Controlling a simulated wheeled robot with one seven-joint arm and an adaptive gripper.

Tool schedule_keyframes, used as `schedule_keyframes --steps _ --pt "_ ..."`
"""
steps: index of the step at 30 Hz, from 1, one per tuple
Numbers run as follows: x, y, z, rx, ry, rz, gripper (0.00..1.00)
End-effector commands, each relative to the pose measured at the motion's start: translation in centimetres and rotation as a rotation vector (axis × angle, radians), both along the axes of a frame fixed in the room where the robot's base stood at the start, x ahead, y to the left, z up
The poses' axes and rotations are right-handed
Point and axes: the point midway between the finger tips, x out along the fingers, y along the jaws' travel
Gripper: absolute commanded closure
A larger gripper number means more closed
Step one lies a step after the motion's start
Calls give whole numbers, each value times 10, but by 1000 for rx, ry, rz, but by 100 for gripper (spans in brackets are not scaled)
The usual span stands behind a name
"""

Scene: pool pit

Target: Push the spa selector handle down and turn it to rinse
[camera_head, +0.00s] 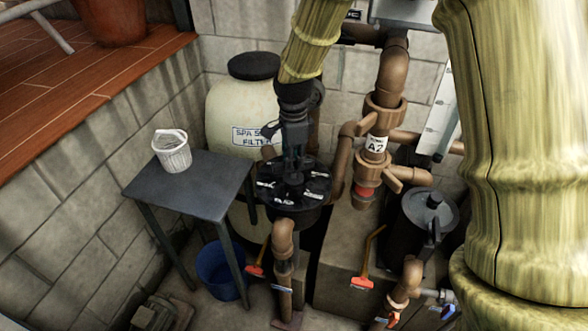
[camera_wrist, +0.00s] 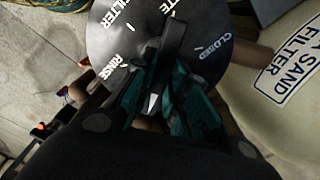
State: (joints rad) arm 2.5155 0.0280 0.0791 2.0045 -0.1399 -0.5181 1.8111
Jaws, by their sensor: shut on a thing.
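The spa selector valve is a round black dial (camera_head: 318,187) with white labels, below my gripper in the head view. Its face (camera_wrist: 125,45) fills the top of the wrist view and reads FILTER, RINSE and CLOSED, with another label partly covered. The black selector handle (camera_wrist: 176,42) stands across the dial. My gripper (camera_wrist: 167,76), with teal-edged fingers, is shut on the handle. In the head view my gripper (camera_head: 293,168) comes down onto the dial from above. A small white tip shows between the fingers; I cannot tell whether it is the handle's pointer.
A cream sand filter tank (camera_head: 225,105) stands close behind the dial. A grey table (camera_head: 210,195) with a white tub (camera_head: 172,150) is at left. Brown pipes (camera_head: 392,70) and a black pump pot (camera_head: 425,220) crowd the right. A blue bucket (camera_head: 220,270) is below the table.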

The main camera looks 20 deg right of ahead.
Motion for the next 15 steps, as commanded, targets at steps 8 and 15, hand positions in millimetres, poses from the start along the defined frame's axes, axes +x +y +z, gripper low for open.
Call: schedule_keyframes --steps 8,15 --pt "0 0 -2 0 0 0 100" --pt "0 0 -6 0 1 0 100"
